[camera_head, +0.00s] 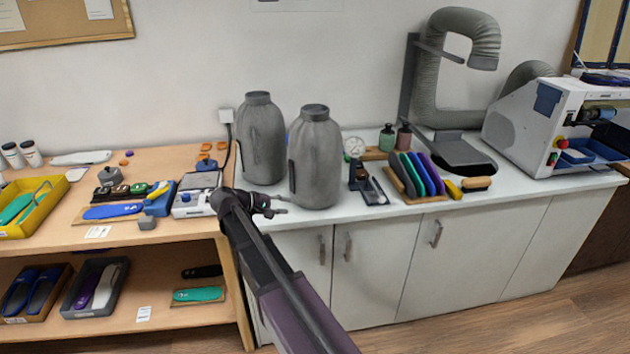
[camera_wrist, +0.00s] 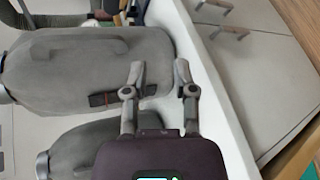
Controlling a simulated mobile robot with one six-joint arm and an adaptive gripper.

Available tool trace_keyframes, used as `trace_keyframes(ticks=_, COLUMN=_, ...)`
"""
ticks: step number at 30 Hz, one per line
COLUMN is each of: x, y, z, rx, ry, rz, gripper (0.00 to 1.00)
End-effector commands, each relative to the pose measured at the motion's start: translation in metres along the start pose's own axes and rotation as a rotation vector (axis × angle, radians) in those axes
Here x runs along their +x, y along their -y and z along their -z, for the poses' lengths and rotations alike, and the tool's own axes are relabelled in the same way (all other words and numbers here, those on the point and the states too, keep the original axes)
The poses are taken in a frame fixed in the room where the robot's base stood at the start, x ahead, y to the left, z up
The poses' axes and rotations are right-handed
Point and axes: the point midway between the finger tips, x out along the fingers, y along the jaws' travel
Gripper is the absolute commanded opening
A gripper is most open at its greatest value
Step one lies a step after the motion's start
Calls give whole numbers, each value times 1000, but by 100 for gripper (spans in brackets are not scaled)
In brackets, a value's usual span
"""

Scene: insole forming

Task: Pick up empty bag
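Two grey bags with round necks stand upright side by side on the white counter. The right bag (camera_head: 315,160) is nearer the counter's front edge and has a dark handle on its left side. The left bag (camera_head: 261,140) stands a little behind it. I cannot tell which is empty. My gripper (camera_head: 284,205) is at the front edge of the counter, in front of the bags and left of the right one. In the wrist view my gripper (camera_wrist: 159,70) has its fingers apart with nothing between them. The handled bag (camera_wrist: 70,60) lies just left of the fingers there; the other bag (camera_wrist: 85,150) is below it.
A wooden bench (camera_head: 75,235) with tools and insoles stands left. A gauge (camera_head: 355,147), a rack of coloured insoles (camera_head: 408,197) and a brush (camera_head: 476,183) are right of the bags. A white machine (camera_head: 535,122) and grey hose (camera_head: 425,85) are farther right.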

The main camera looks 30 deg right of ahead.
Motion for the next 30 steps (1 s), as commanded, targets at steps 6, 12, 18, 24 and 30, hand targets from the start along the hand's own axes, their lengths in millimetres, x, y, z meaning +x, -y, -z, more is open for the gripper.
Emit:
trace_keyframes(ticks=6, x=-5, y=-17, z=38, rx=-51, ry=54, rz=-202, gripper=35)
trace_keyframes(ticks=12, x=-10, y=-26, z=46, rx=-68, ry=77, rz=-274, gripper=35)
trace_keyframes(ticks=18, x=-11, y=-28, z=45, rx=-69, ry=78, rz=-279, gripper=35)
trace_keyframes(ticks=24, x=-10, y=-28, z=45, rx=-68, ry=77, rz=-278, gripper=35)
trace_keyframes(ticks=30, x=1, y=-30, z=44, rx=-68, ry=78, rz=-277, gripper=35)
